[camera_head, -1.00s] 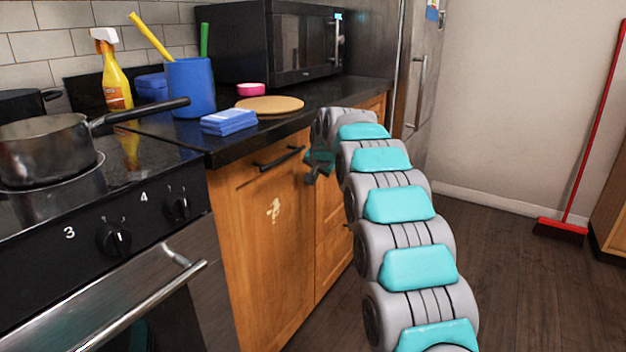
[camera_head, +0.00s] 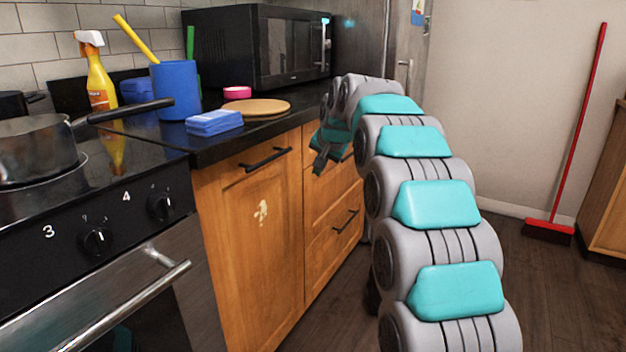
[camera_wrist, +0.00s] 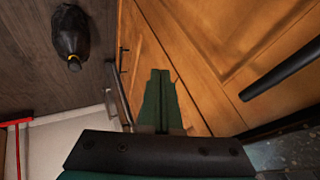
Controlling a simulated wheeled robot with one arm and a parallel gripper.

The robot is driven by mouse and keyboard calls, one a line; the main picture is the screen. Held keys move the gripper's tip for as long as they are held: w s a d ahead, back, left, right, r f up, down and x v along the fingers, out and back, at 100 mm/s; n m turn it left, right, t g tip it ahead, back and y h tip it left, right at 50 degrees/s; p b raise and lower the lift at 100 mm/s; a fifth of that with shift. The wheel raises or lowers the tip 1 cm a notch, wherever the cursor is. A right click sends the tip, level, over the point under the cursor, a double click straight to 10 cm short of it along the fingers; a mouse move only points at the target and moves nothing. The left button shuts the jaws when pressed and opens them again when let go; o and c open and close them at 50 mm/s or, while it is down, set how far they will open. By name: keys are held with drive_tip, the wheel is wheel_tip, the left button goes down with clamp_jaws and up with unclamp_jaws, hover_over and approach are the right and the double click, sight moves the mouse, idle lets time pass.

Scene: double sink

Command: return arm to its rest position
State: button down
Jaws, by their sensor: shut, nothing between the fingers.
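My gripper (camera_head: 321,158) shows at the end of my grey and teal arm in the head view, in front of the wooden cabinets (camera_head: 252,225) and just below the counter edge. In the wrist view its two green fingers (camera_wrist: 160,75) lie side by side, shut with nothing between them. The cabinet front (camera_wrist: 215,45) fills the space behind the fingers there. My arm curves up from the lower right and bends over toward the counter. Part of the gripper is hidden by the arm's last links.
The dark counter (camera_head: 265,130) holds a blue sponge pack (camera_head: 214,123), a round wooden board (camera_head: 257,107) and a microwave (camera_head: 262,45). A pot (camera_head: 38,150) stands on the stove. A red broom (camera_head: 548,230) leans right. A dark bag-like object (camera_wrist: 71,35) lies on the floor.

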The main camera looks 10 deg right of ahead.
drive_tip(key=s+d+f+n+g, duration=0.1)
drive_tip(key=s+f, duration=0.4)
drive_tip(key=s, duration=1.4)
drive_tip(key=s+d+f+n+g+h, duration=0.1)
drive_tip(key=s+f+g, duration=0.4)
drive_tip(key=s, duration=1.4)
drive_tip(key=s+d+f+n+g+h, duration=0.1)
drive_tip(key=s+d+f+n+g, duration=0.2)
drive_tip(key=s, duration=1.7)
wheel_tip(320, 180, down, 4)
drive_tip(key=shift+d+f+n, duration=0.15)
drive_tip(key=shift+f+n, duration=0.1)
drive_tip(key=shift+n, duration=0.25)
